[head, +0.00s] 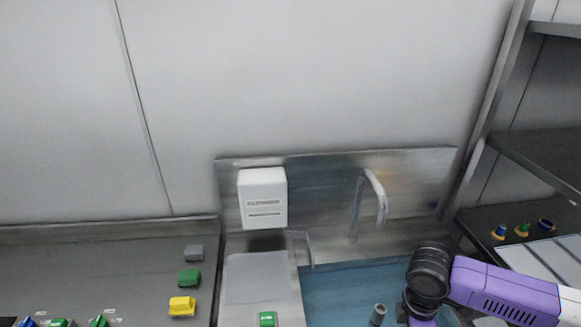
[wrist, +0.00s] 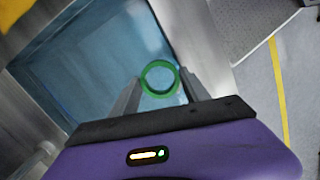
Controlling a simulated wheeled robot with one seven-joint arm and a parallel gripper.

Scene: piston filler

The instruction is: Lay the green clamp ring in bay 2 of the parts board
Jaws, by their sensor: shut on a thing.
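The green clamp ring (wrist: 143,82) shows in the wrist view between the two grey fingers of my gripper (wrist: 159,80). My gripper is shut on it, with one finger at each side of the ring and its open middle facing the camera. A blue basin lies below and behind the ring in that view. In the head view my purple arm is at the lower right; the ring and my fingertips are not visible there. I cannot pick out the parts board or bay 2 with certainty in either view.
The sink's blue basin (head: 345,285) has a steel splashback (head: 325,190) with a white box (head: 263,198). The left counter (head: 90,265) holds yellow (head: 182,306), green (head: 189,279) and grey (head: 194,253) blocks. Shelves (head: 545,150) stand at the right, with small coloured parts (head: 522,229) on one.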

